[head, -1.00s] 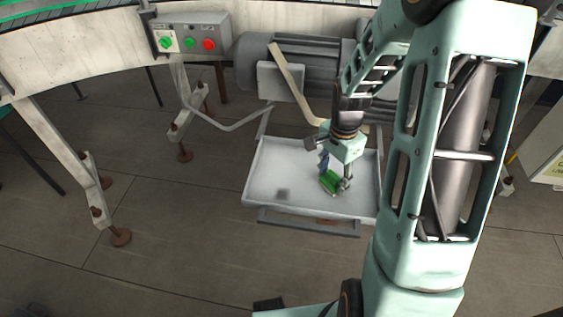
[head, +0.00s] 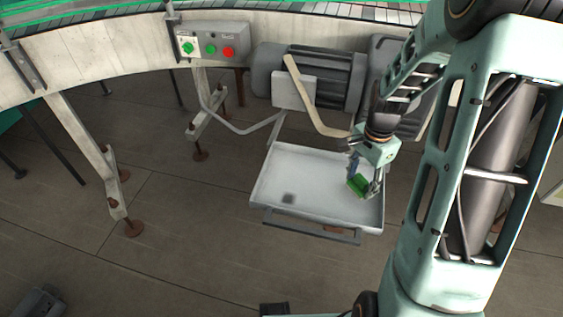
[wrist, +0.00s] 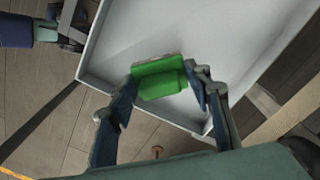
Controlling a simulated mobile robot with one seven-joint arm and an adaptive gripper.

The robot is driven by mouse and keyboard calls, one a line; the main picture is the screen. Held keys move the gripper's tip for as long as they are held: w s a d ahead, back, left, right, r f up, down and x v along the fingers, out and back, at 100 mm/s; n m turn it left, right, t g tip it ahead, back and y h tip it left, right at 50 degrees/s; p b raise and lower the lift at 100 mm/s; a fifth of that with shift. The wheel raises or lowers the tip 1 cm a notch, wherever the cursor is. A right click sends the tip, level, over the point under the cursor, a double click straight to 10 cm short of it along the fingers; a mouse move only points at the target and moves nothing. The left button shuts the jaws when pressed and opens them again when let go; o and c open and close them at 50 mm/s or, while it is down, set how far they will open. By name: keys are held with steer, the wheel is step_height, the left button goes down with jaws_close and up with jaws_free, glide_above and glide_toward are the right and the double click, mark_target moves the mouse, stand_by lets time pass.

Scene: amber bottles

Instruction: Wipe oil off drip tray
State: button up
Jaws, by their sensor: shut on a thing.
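The drip tray (head: 315,172) is a shallow light-grey pan below the motor in the head view. A small dark oil patch (head: 288,198) lies on its floor, left of the front middle. My gripper (head: 362,186) is over the right part of the tray, to the right of the patch. It is shut on a green block-like sponge (head: 358,185). In the wrist view the sponge (wrist: 160,80) sits between the two fingers, with a thin brownish layer along its far side. The tray (wrist: 245,30) spreads behind it. I cannot tell whether the sponge touches the tray floor.
A grey motor (head: 320,75) and a bent beige bar (head: 310,100) stand behind and above the tray. A control box (head: 213,45) with green and red buttons hangs on the conveyor frame (head: 100,55). A handle bar (head: 310,227) runs along the tray's front. Floor at left is mostly open.

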mark_target(362, 178)
steer(key=shift+r+p, duration=1.3)
steer(key=shift+r, duration=0.8)
